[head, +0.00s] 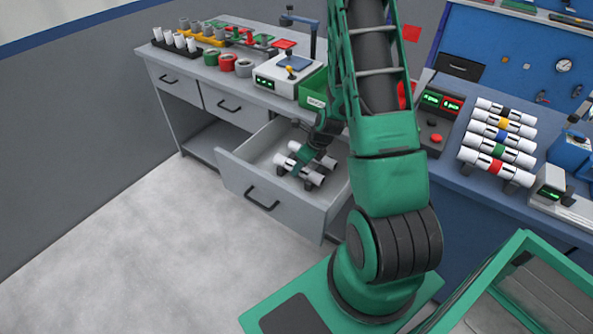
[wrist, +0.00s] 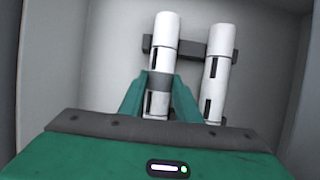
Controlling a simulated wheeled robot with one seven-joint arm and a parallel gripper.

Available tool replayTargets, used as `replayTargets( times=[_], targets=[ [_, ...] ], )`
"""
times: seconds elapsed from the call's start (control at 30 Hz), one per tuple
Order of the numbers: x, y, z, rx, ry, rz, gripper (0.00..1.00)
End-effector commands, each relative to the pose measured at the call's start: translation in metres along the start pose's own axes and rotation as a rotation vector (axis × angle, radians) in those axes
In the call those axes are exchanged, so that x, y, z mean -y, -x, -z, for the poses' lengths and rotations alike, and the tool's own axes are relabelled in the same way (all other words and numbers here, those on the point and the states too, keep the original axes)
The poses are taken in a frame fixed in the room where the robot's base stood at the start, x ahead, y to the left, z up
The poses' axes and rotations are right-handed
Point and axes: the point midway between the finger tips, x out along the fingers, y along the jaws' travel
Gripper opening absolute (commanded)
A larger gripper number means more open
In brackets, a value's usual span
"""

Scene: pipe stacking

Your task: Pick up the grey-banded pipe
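The grey-banded pipe (wrist: 164,35) is white with a grey band and dark slots. It lies in the open drawer and is the left of two pipes in the wrist view. In the head view the pipe (head: 286,163) is partly covered by my gripper (head: 302,168). In the wrist view my gripper (wrist: 160,84) has its green fingers close against both sides of the pipe at the band and looks shut on it. The fingers and palm hide the pipe's near part. I cannot tell whether the pipe is clear of its dark support.
A second white pipe (wrist: 215,75) lies just right on the dark support (wrist: 191,48). The drawer (head: 265,208) has walls close around. Several banded pipes (head: 498,145) lie on the blue bench at right. A green bin (head: 313,98) stands above the drawer.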

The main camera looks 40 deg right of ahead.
Motion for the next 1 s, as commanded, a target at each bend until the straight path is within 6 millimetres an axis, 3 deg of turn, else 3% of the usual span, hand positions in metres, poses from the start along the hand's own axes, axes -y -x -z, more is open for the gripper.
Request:
replayTargets(
  times=[0.53, 1.0],
  targets=[
    [0.0, 0.011, -0.005, 0.001, 0.0, 0.001, 0.06],
    [0.001, 0.075, -0.032, 0.003, 0.002, 0.003, 0.06]
  ],
)
